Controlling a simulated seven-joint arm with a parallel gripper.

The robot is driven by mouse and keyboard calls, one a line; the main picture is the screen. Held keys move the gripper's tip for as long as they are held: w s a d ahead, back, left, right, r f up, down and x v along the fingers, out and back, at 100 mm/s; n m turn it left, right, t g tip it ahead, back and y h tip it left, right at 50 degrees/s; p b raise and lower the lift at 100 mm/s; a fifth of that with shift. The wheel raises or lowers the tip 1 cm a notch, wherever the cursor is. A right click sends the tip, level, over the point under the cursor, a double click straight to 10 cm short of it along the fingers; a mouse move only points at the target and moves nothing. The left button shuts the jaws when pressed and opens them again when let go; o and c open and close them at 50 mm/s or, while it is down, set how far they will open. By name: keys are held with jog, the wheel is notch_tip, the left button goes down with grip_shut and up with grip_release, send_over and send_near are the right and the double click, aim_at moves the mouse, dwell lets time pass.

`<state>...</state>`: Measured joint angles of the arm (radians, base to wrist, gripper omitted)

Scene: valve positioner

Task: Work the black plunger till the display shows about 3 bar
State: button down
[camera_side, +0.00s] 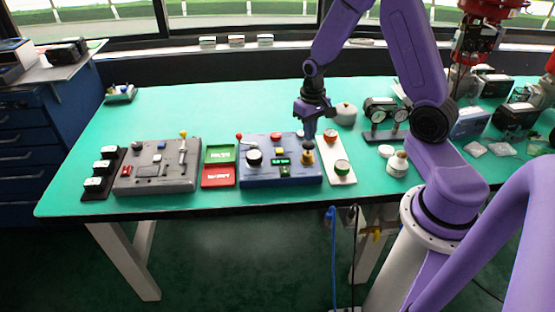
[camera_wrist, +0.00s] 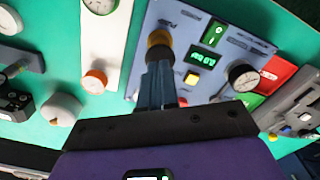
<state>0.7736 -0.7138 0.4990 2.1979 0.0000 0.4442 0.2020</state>
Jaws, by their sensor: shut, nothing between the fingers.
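The blue valve box (camera_side: 262,180) sits near the front edge of the green table. At its right end is the black plunger with a yellow-orange collar (camera_side: 307,157); it also shows in the wrist view (camera_wrist: 160,48), partly hidden by my fingers. My gripper (camera_side: 309,140) points down right over the plunger with its fingers shut and empty. In the wrist view the fingertips (camera_wrist: 159,66) are at the plunger; I cannot tell whether they touch. The display (camera_side: 281,161) is lit with green digits, also in the wrist view (camera_wrist: 202,58), too small to read surely.
Green and red trays (camera_side: 219,154) and a grey box (camera_side: 157,172) are left. The table behind is mostly clear.

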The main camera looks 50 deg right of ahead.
aim_at(308, 143)
jog(key=shift+f, duration=1.8)
jog(key=shift+r, duration=1.75)
jog(key=shift+f, duration=0.1)
jog(key=shift+f, duration=1.5)
jog(key=shift+r, duration=1.6)
jog(key=shift+f, duration=0.1)
